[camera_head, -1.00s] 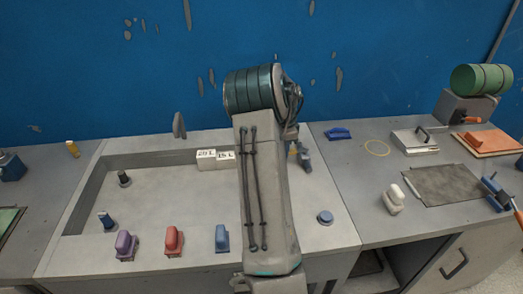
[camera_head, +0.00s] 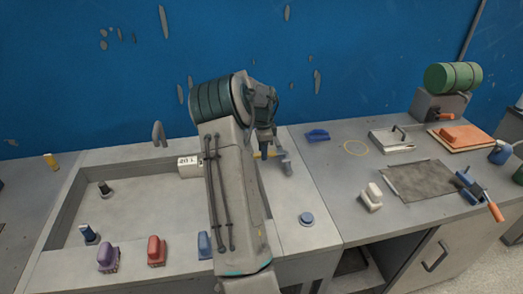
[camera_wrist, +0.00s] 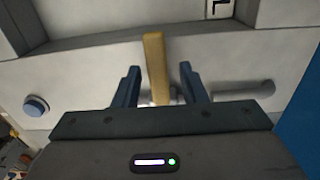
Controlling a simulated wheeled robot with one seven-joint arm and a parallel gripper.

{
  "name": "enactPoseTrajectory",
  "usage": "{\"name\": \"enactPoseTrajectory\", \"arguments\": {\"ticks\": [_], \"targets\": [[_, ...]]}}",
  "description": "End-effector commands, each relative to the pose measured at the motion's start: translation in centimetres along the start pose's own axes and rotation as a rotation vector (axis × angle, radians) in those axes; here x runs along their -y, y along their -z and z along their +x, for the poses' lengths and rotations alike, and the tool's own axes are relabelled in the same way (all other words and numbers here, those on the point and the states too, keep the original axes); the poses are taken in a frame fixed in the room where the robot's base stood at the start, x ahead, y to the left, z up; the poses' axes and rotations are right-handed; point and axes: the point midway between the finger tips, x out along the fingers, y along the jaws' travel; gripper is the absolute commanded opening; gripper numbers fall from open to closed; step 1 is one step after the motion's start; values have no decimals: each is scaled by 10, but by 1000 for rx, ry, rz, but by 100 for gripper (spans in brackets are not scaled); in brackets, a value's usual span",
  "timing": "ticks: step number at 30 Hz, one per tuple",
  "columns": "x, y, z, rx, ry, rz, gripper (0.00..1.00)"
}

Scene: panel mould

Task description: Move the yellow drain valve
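The yellow drain valve shows as a yellow lever (camera_wrist: 155,62) in the wrist view, pointing away between my fingers. In the head view only a small yellow bit (camera_head: 272,154) shows beside my gripper; my arm hides most of the area. My gripper (camera_wrist: 158,78) is open, its two blue fingers on either side of the lever with a visible gap on each side. Nothing is held.
A sunken basin (camera_head: 140,212) lies left of my arm, with a white label block (camera_head: 189,167) at its back edge. Purple (camera_head: 108,256), red (camera_head: 156,250) and blue (camera_head: 204,244) handles line its front. A round blue button (camera_head: 306,219) sits right of my arm.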

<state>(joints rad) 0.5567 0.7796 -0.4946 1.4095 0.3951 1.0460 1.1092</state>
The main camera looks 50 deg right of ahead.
Motion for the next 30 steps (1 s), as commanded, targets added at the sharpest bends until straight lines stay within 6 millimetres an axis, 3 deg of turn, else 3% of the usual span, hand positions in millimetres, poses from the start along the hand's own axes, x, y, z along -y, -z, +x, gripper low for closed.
{"name": "enactPoseTrajectory", "arguments": {"ticks": [8, 13, 24, 30], "targets": [[0, -2, 1, 1, -3, -5, 42], [0, -2, -12, 1, 0, -6, 42], [1, -1, -92, 0, 2, -4, 42], [1, -1, -124, 1, -1, -2, 42]]}}
